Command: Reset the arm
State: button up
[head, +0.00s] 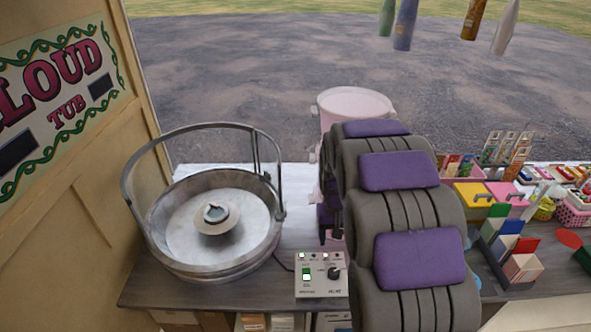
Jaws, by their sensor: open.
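My arm, grey with purple pads, rises from the bottom of the head view and covers the middle right of the counter. My gripper (331,238) shows only in part at the left edge of the arm, dark with a bit of purple, pointing down. It is open, and nothing shows between its fingertips. It hangs in front of a pale pink tub (352,103) and behind the small control box (321,275). Much of the gripper is hidden by the arm.
A round metal cotton candy pan (163,240) with a raised rail stands left on the counter (150,290). Cards, boxes and a pink basket (573,214) crowd the right. Bottles (405,25) hang at the top. A signed wooden panel (75,190) closes the left.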

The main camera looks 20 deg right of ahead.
jog(key=s+a+r+n+b, duration=0.1)
jog(key=s+a, duration=0.3)
jog(key=s, duration=0.6)
jog(key=s+a+r+g+b, duration=0.1)
jog(key=s+a+r, duration=0.3)
jog(key=s, duration=0.7)
jog(key=s+a+r+n, duration=0.1)
jog(key=s+a, duration=0.3)
jog(key=s, duration=0.6)
jog(key=shift+s+a+r+n+g+y+b, duration=0.3)
jog(key=shift+s+r+b, duration=0.1)
jog(key=shift+r, duration=0.4)
